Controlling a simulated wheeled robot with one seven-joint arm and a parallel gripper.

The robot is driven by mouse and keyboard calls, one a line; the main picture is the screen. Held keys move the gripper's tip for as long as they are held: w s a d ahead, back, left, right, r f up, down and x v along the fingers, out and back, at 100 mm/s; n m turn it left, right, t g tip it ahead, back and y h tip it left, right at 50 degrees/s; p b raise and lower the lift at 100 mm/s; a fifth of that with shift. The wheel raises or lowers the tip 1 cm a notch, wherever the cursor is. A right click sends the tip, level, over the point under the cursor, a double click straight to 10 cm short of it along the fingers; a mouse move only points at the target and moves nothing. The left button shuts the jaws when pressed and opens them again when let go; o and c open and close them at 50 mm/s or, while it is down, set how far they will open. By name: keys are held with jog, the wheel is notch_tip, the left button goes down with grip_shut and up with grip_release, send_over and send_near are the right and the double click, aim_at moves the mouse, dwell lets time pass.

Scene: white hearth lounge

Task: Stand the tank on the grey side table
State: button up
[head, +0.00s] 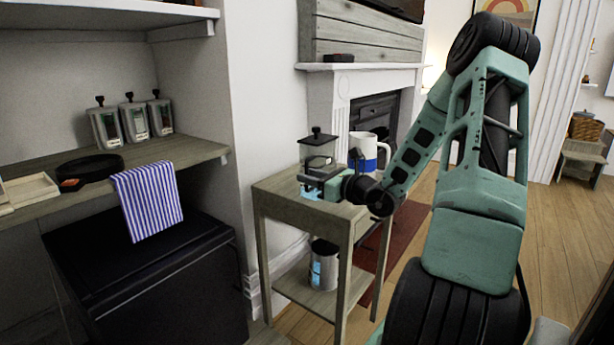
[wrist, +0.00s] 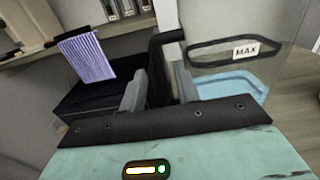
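The tank (head: 318,153) is a clear container with a black lid and knob, with pale blue liquid low inside. It looks upright at the back of the grey side table (head: 283,195); whether its base touches the top is hard to tell. In the wrist view the tank's clear wall (wrist: 285,65) shows a MAX label and blue liquid at right. My gripper (head: 322,178) is at the tank's near side. In the wrist view the black handle (wrist: 154,55) lies between my fingers (wrist: 160,82); dark background hides whether they press on it.
A white mug with a blue band (head: 368,148) stands close to the right of the tank. A can (head: 323,266) is on the table's lower shelf. At left, a counter (head: 185,148) holds several canisters, a black dish (head: 90,170) and a striped towel (head: 148,200).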

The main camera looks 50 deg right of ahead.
jog(key=s+p, duration=0.1)
jog(key=s, duration=0.9)
jog(key=w+a+n+g+y, duration=0.1)
jog(key=a+n+g+y, duration=0.6)
jog(key=a, duration=0.7)
jog(key=a+n+g+y, duration=0.5)
jog(key=a+n, duration=0.4)
jog(key=a, duration=0.5)
jog(key=s+a+n+g+h, duration=0.3)
jog(key=s+a+n+h, duration=0.3)
jog(key=n, duration=0.7)
jog(key=s+a+f+n+g+h, duration=0.1)
jog(key=s+a+n+g+h, duration=0.2)
jog(key=s+a+n+h, duration=0.3)
jog(key=s+a+n, duration=0.3)
jog(key=a+n, duration=0.2)
jog(key=n, duration=0.2)
jog(key=shift+s+f+n+h, duration=0.25)
jog(key=shift+s+n+h, duration=0.05)
jog(key=shift+s+n, duration=0.1)
jog(key=shift+a, duration=0.1)
